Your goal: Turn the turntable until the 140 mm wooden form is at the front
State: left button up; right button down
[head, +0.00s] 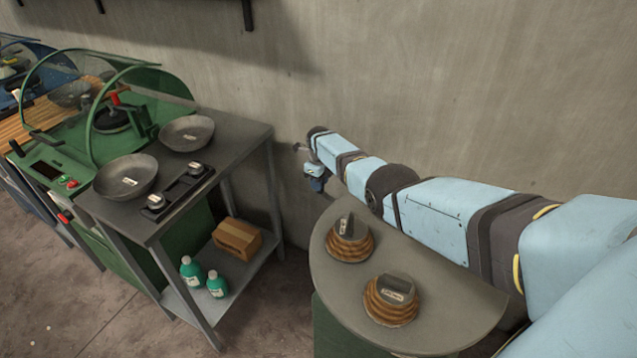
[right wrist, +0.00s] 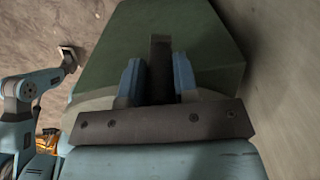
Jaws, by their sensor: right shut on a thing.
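The grey round turntable top (head: 345,290) stands at the lower right of the head view, its right side hidden by my right arm. Two stepped wooden forms stand on it: one farther back (head: 349,247) and one nearer (head: 391,311). Each carries a dark block with a pale label too small to read. My right gripper (head: 316,184) is beyond the turntable's back edge. In the right wrist view its blue fingers (right wrist: 158,82) are shut on a dark upright bar (right wrist: 160,60). My left arm seems to show at that view's left; its jaws cannot be made out.
A grey bench (head: 235,129) at left holds two dark bowls (head: 125,177) (head: 187,133) and a black tray. A green machine (head: 50,165) stands farther left. A concrete wall closes the back.

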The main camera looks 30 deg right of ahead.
jog(key=c, duration=0.9)
grip_release()
jog(key=shift+d, duration=0.1)
jog(key=shift+o, duration=0.2)
jog(key=shift+s, duration=0.1)
notch_tip(320, 180, up, 7)
jog(key=p, duration=0.3)
jog(key=shift+f, duration=0.2)
notch_tip(320, 180, up, 6)
jog(key=shift+p, duration=0.4)
jog(key=shift+r, duration=0.6)
